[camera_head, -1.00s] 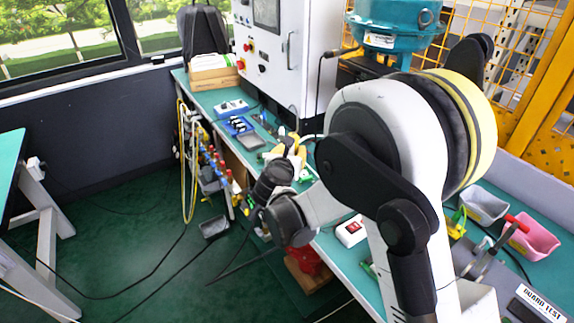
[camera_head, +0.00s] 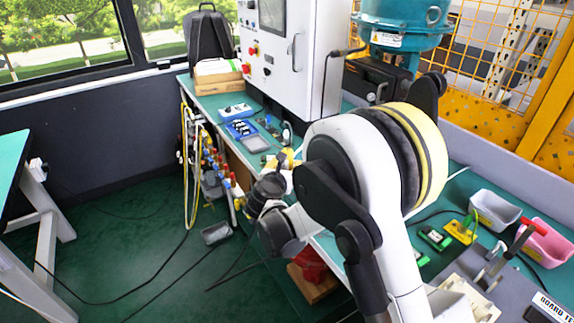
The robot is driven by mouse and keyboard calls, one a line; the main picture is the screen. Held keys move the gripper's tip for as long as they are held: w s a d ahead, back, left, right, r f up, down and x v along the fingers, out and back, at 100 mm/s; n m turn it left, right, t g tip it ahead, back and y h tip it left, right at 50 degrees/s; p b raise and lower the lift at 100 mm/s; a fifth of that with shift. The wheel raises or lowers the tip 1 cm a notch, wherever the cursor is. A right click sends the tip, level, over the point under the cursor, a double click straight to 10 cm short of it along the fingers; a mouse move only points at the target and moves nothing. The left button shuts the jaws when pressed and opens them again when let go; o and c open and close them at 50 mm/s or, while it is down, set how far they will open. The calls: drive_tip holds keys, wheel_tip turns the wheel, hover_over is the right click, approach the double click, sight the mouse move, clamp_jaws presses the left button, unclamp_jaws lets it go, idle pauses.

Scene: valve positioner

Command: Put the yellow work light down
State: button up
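A small yellow and dark object (camera_head: 282,160), which looks like the work light, shows at the end of my arm, over the teal bench (camera_head: 210,104). My gripper (camera_head: 274,180) is at the dark wrist end, right against the yellow object in this view. The fingers are too small and covered to make out, so I cannot tell whether they are closed on it. I also cannot tell whether the yellow object touches the bench top. My white arm hides the middle of the bench.
A blue tray (camera_head: 240,128) and a grey tray (camera_head: 255,144) lie left of my gripper. Grey (camera_head: 495,212) and pink (camera_head: 547,243) bins, a yellow board (camera_head: 462,232) and a green board (camera_head: 434,238) lie at right.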

drive_tip(key=shift+o, duration=0.2)
drive_tip(key=shift+r, duration=0.1)
drive_tip(key=shift+s+a+r, duration=0.1)
drive_tip(key=shift+s+r, duration=0.1)
drive_tip(key=shift+s, duration=0.05)
drive_tip(key=p+v, duration=0.4)
drive_tip(key=v, duration=0.7)
drive_tip(key=s+d+r+m+g, duration=0.3)
drive_tip(key=s+d+r+m, duration=0.15)
drive_tip(key=d+m, duration=0.45)
drive_tip(key=s+d+r+m+g, duration=0.2)
drive_tip(key=s+d+r+m, duration=0.25)
drive_tip(key=d+m, duration=0.5)
drive_tip(key=s+d+m+g+y, duration=0.1)
drive_tip(key=s+d+m, duration=0.1)
drive_tip(key=s+m, duration=0.5)
drive_tip(key=s+d+m+g+y, duration=0.1)
drive_tip(key=s+d+m, duration=0.2)
drive_tip(key=s+m, duration=0.5)
drive_tip(key=shift+s+d+y, duration=0.2)
drive_tip(key=shift+s+y, duration=0.2)
drive_tip(key=shift+s, duration=1.15)
drive_tip(key=shift+r+m, duration=0.1)
drive_tip(key=shift+m, duration=0.15)
